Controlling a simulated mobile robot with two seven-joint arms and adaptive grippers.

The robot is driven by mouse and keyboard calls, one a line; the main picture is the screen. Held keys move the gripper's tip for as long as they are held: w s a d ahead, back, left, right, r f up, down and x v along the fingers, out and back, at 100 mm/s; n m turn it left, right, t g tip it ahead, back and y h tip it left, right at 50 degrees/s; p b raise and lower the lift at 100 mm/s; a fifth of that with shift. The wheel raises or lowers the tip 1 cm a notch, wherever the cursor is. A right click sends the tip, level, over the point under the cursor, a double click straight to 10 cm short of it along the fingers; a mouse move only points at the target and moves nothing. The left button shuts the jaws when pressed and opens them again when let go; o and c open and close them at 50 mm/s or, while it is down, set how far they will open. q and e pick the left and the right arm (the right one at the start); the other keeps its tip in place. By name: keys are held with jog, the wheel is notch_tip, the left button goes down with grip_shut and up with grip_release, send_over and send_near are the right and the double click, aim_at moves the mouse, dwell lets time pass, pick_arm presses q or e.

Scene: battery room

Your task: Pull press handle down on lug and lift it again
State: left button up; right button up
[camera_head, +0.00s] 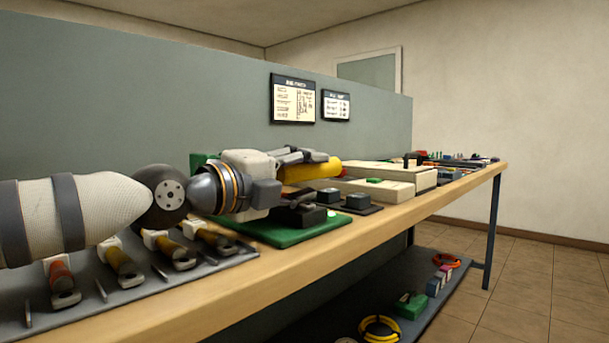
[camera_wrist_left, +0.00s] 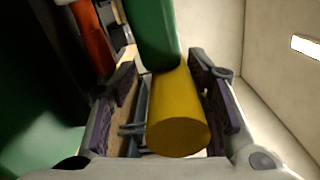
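The press has a green base plate (camera_head: 282,234) on the bench, with a dark block (camera_head: 300,216) on it. Its handle has a yellow grip (camera_head: 322,168), which lies roughly level beside my left gripper (camera_head: 312,158). In the left wrist view the yellow grip (camera_wrist_left: 180,128) sits between the two fingers of my left gripper (camera_wrist_left: 168,100), on the end of a green lever (camera_wrist_left: 148,32). The fingers stand apart, with gaps visible beside the grip. I cannot make out the lug. My right gripper is in neither view.
A dark mat (camera_head: 170,275) with several hand tools lies at the near left. Pale boxes (camera_head: 375,190) and small parts stand farther along the bench (camera_head: 455,190). A lower shelf (camera_head: 355,300) holds coiled cables. A grey partition (camera_head: 180,85) stands behind. Floor at right is clear.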

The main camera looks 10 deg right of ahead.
pick_arm(q)
jog(key=v, duration=1.2)
